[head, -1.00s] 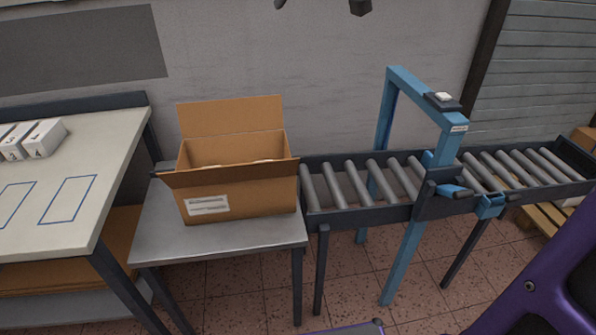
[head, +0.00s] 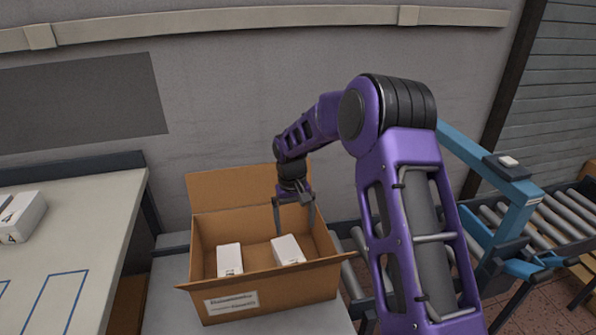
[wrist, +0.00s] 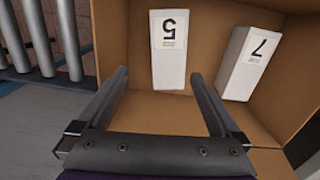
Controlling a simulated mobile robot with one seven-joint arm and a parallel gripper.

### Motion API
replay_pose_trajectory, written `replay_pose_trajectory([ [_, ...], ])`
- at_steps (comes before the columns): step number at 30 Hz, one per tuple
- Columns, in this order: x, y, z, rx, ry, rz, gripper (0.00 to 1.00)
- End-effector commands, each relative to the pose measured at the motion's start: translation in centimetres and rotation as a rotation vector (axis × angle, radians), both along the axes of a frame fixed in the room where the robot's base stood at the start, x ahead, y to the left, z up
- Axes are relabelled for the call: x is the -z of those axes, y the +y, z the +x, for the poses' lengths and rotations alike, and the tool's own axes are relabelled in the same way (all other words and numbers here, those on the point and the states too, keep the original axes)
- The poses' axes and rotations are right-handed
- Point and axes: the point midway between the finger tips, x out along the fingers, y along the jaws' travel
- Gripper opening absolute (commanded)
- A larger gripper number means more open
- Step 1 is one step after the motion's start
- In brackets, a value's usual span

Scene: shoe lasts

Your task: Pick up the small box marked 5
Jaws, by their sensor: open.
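The small white box marked 5 (wrist: 169,62) stands inside the open cardboard carton (wrist: 110,30), ahead of my fingers in the wrist view. In the head view it is the right-hand white box (head: 289,252) in the carton (head: 262,281); its mark is not readable there. My gripper (head: 294,229) is open and empty, pointing down over the carton close to this box. In the wrist view my gripper (wrist: 160,75) has its fingers spread wider than the box, with nothing between them.
A second white box, marked 7 (wrist: 246,62), stands in the carton beside it; it shows at left in the head view (head: 230,259). The carton's walls and flaps surround both. A blue frame (head: 508,210) and roller conveyor (head: 540,228) stand right, a worktable (head: 100,215) left.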

Motion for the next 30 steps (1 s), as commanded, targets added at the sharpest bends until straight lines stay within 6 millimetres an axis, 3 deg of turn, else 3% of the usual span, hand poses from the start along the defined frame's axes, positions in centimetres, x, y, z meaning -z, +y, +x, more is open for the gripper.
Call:
replay_pose_trajectory([
  [1, -4.5, 0.2, 1.5, 0.012, -0.066, 0.020, 1.00],
  [5, -3.4, 0.2, 1.0, 0.029, -0.036, 0.038, 1.00],
  [8, -2.2, 0.3, 1.0, 0.032, -0.030, 0.041, 1.00],
  [21, 6.9, 0.3, 1.0, 0.030, -0.033, 0.041, 1.00],
  [30, 9.2, 0.2, 1.0, 0.031, -0.036, 0.041, 1.00],
])
